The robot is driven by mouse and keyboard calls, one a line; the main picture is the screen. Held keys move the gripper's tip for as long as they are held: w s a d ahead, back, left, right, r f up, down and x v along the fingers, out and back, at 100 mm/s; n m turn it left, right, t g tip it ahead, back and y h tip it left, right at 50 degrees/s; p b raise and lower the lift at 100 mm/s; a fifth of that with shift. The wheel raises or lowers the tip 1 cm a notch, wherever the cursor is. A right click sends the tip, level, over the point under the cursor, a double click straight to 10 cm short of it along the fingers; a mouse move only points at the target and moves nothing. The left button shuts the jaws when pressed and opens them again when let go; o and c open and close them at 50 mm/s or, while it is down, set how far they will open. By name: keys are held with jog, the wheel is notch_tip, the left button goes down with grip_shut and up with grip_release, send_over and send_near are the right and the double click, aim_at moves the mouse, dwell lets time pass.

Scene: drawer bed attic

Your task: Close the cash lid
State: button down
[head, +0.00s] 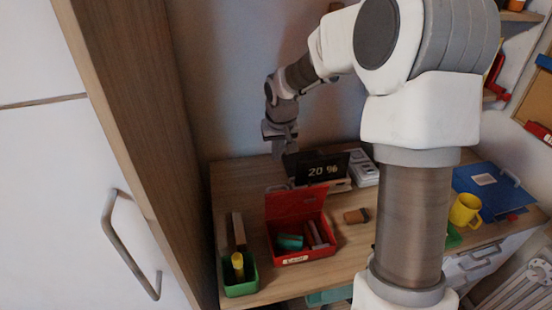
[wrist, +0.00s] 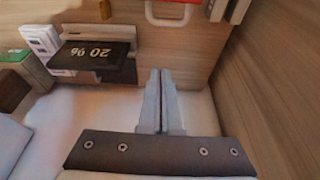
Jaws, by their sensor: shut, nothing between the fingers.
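The red cash box (head: 293,259) stands on the wooden table with several items inside. Its red lid (head: 290,204) stands raised at the back edge, so the box is open. My gripper (head: 284,152) is shut and empty, behind and above the lid, near the left end of the dark "20 %" sign. In the wrist view my gripper's two fingers (wrist: 160,75) are together with nothing between them. A red-edged part with a pale handle (wrist: 172,12) shows at the top of the wrist view, apart from the fingers; it appears to be the lid, cut off by the frame.
The "20 %" sign (head: 318,170) stands behind the box to the right. A white device (head: 362,168) is beyond it. A green bin (head: 240,278) sits front left, a brown block (head: 356,216) right of the box. A tall cabinet (head: 150,130) borders the left.

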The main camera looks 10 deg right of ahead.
aim_at(294, 198)
notch_tip(294, 198, down, 8)
jog(key=s, duration=0.1)
jog(key=shift+s+b, duration=0.25)
jog(key=shift+b, duration=0.15)
jog(key=shift+b, duration=0.55)
jog(key=shift+s+r+t+b, duration=0.1)
jog(key=shift+s+t+b, duration=0.2)
